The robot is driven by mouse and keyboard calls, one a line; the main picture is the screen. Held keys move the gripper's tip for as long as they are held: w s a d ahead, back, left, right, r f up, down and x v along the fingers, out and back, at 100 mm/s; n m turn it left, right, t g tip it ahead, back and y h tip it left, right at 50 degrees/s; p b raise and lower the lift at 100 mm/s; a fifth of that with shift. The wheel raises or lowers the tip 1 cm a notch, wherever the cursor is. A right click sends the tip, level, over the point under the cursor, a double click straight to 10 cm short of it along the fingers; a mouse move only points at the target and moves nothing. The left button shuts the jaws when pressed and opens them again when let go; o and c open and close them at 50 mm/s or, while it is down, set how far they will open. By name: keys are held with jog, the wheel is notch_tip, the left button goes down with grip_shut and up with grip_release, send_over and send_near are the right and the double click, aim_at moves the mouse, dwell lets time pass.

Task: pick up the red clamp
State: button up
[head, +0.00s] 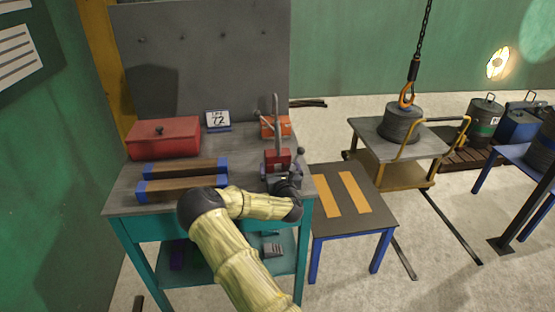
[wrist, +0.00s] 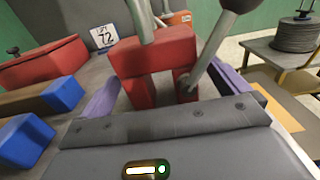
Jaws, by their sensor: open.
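The red clamp (head: 277,158) stands upright on the right part of the workbench, with a grey metal post and a lever with a dark ball knob. In the wrist view the red clamp (wrist: 153,54) fills the upper middle, with two red legs below a red crosspiece. My gripper (wrist: 172,88) is open, with one purple finger to the left of the clamp and one to the right. I cannot tell whether either finger touches it. In the head view my gripper (head: 281,178) is at the clamp's near side, partly hidden by my arm.
The workbench (head: 120,200) also holds a red box (head: 163,138), blue-ended wooden blocks (head: 180,187), a "72" card (head: 217,119) and an orange box (head: 268,128) behind the clamp. A low striped table (head: 380,208) stands to the right. A hook (head: 406,97) hangs over a weight (head: 401,124).

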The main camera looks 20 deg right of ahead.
aim_at(278, 137)
jog(key=shift+x, duration=1.65)
jog(key=shift+a, duration=0.1)
jog(key=c, duration=1.8)
jog(key=shift+r, duration=0.15)
jog(key=shift+c, duration=0.8)
jog(key=shift+r, duration=0.1)
notch_tip(278, 137, up, 10)
jog(key=shift+f, duration=0.1)
